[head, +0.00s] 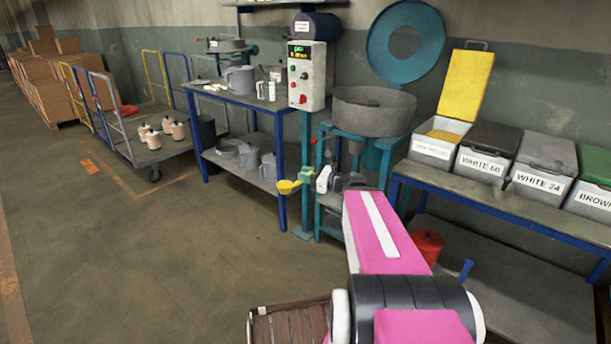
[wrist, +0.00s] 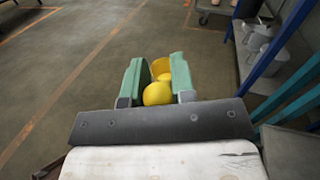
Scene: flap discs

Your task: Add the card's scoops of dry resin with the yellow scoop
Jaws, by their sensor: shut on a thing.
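My gripper (head: 307,176) is shut on the yellow scoop (head: 288,187), held out in the air left of the mixer stand. In the wrist view the yellow scoop (wrist: 158,93) sits between the two green fingers (wrist: 157,80), with its cup beyond them. I cannot tell whether the scoop holds anything. The grey bin with its yellow lid up (head: 431,150) stands on the right bench and shows yellow material inside. Its label is too small to read surely. The round grey mixer bowl (head: 372,121) stands on a teal frame left of that bin. I cannot make out the card.
Lidded bins marked WHITE 60 (head: 484,164) and WHITE 24 (head: 540,181) stand right of the open bin. A control box (head: 306,76) with a lit display stands left of the mixer. A blue workbench (head: 262,104) holds jugs. A trolley (head: 150,150) stands farther left; open floor lies before it.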

